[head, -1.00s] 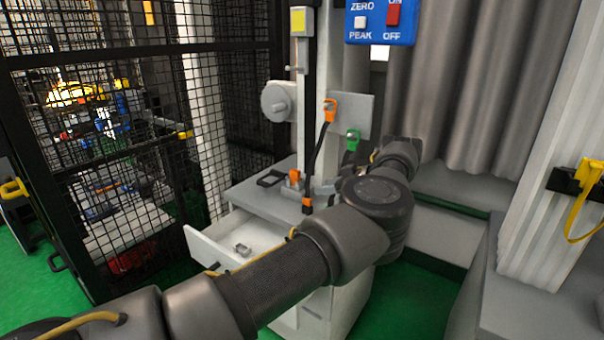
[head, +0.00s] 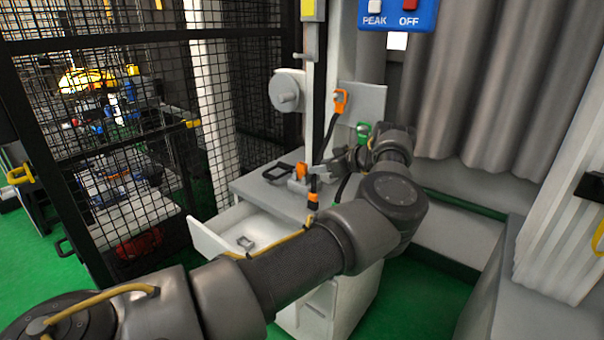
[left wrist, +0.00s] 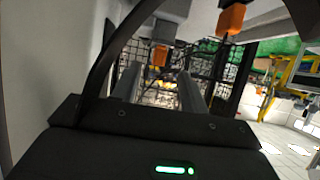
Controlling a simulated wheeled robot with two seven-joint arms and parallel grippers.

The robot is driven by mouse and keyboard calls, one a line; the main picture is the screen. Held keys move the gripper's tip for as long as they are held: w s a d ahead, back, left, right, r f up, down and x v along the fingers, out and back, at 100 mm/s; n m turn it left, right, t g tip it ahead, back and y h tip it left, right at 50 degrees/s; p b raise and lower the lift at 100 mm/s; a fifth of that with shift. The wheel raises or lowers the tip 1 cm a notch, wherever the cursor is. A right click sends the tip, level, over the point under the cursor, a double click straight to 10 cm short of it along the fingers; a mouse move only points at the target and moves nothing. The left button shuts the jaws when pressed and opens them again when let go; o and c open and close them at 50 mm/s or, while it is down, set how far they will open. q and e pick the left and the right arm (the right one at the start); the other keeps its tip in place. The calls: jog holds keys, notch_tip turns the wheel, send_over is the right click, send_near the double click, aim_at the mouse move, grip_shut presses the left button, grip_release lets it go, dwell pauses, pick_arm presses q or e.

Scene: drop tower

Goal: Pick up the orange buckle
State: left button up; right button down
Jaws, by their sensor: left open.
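An orange buckle (head: 341,101) hangs on the upright grey plate, with a black strap running down from it in the head view. A green buckle (head: 363,131) hangs beside it, lower right. Another orange piece (head: 300,171) sits in a grey bracket on the cabinet top, and an orange-tipped strap end (head: 312,197) stands in front. My left gripper (head: 322,168) is open above the cabinet top, below the hanging buckle. In the left wrist view an orange block (left wrist: 160,55) shows beyond and between the fingers (left wrist: 158,88), apart from them. My right gripper is out of view.
A black mesh fence (head: 100,130) stands on the left. A grey curtain (head: 480,90) hangs behind, and a pale ribbed column (head: 565,190) stands on the right.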

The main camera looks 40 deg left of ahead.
aim_at(305, 165)
pick_arm(q)
jog(key=shift+a, duration=0.95)
jog(key=x, duration=0.3)
jog(key=shift+s+a, duration=0.1)
jog(key=shift+a, duration=0.5)
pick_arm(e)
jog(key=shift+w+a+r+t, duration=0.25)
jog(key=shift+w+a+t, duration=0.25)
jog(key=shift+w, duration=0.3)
pick_arm(q)
jog(key=shift+c, duration=1.1)
grip_shut()
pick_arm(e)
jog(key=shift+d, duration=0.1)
